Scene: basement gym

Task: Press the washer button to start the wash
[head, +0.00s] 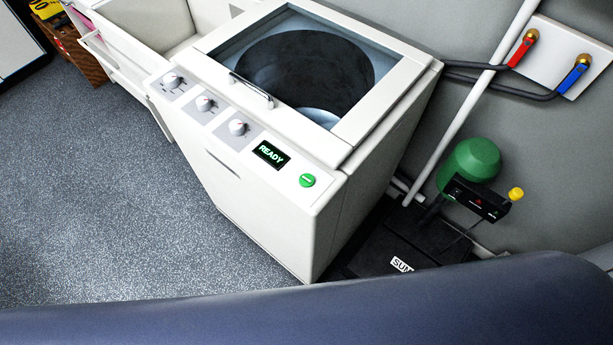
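A white top-loading washer (263,207) stands in the middle of the head view. Its glass-topped lid (405,75) is down, and the dark drum shows through it. On the front control panel are three knobs (237,127) and a small display (271,154) with green letters reading READY. A round green button (307,180) with a light bar sits right of the display, near the panel's right end. Nothing touches the button. Neither of my grippers is in view.
A white sink or cabinet (122,68) adjoins the washer's left. Right of it are a black sump unit (380,246), a green float (475,160), a white pipe (461,122) and red (523,50) and blue (573,77) wall taps. Grey speckled floor (110,220) in front is clear.

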